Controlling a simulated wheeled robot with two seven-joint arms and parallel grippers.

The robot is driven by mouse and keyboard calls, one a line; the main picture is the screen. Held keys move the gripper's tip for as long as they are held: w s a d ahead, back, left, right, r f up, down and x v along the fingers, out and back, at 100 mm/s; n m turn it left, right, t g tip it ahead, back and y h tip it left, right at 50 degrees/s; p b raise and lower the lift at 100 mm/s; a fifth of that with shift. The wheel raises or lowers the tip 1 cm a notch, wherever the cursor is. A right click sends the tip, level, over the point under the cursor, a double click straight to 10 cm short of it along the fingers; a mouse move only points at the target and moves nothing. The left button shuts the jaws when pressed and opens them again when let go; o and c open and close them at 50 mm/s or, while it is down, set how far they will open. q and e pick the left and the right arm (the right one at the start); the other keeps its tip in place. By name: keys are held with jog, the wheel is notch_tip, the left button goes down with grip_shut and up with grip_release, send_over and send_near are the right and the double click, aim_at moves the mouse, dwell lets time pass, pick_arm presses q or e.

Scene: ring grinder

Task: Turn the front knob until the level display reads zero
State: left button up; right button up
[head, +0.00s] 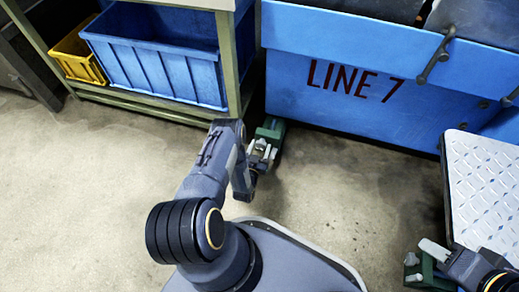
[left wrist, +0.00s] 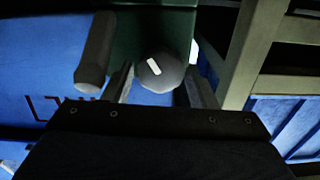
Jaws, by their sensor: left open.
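In the left wrist view a round dark grey knob (left wrist: 160,72) with a slanted white mark is on a dark green housing (left wrist: 150,28). My left gripper (left wrist: 160,88) is open, with one finger on each side of the knob; I cannot tell whether they touch it. No level display is visible.
The blue LINE 7 machine (head: 350,85) stands at the back right. A green-framed rack (head: 150,104) holds a blue bin (head: 160,70) and a yellow bin (head: 78,57). A diamond-plate platform (head: 487,185) is at the right. A grey bar (left wrist: 95,50) is left of the knob.

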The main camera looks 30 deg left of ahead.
pick_arm(q)
jog(key=c, duration=0.7)
jog(key=shift+m, duration=0.3)
jog(key=m, duration=0.6)
jog(key=shift+d+f, duration=0.1)
jog(key=shift+d, duration=0.05)
jog(key=shift+f+m, duration=0.1)
jog(key=shift+m, duration=2.5)
jog(key=shift+s, duration=0.1)
jog(key=o, duration=0.7)
